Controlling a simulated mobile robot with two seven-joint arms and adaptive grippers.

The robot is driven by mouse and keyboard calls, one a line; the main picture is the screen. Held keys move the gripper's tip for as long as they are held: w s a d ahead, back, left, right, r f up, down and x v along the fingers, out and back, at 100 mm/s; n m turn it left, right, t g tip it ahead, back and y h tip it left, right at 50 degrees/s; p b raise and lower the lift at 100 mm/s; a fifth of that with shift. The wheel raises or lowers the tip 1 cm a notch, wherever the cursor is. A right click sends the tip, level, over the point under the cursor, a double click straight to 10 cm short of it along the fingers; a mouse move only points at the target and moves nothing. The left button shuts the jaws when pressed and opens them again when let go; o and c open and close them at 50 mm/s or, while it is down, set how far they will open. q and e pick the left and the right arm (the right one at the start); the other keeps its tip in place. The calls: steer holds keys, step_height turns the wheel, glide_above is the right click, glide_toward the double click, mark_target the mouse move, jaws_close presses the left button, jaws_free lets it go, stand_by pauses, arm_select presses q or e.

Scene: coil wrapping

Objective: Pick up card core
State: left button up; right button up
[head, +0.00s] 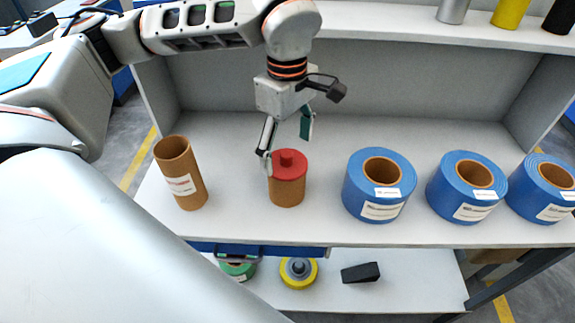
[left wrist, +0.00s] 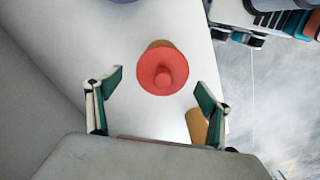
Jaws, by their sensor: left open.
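A brown card core (head: 180,173), an open hollow tube with a white label, stands upright at the left of the shelf. In the left wrist view part of the card core (left wrist: 197,126) shows beside the right finger. A shorter brown cylinder with a red knobbed cap (head: 288,165) stands to its right. In the left wrist view the red cap (left wrist: 161,72) lies between and beyond the fingers. My left gripper (head: 286,143) is open and empty, at the red-capped cylinder; I cannot tell whether a finger touches it. My right gripper is not in view.
Blue coils (head: 379,186) stand in a row on the right of the shelf (head: 320,228). Below are a yellow ring (head: 298,273), a green roll (head: 238,270) and a black block (head: 361,272). Silver, yellow and black cylinders stand on the upper shelf (head: 380,30).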

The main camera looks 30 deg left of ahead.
arm_select(q)
step_height(320, 180, down, 2)
steer(key=shift+s+d+f, duration=0.1)
steer(key=shift+s, duration=0.05)
steer(key=shift+s+f, duration=0.1)
steer(key=shift+f, duration=2.65)
steer(key=c, duration=1.2)
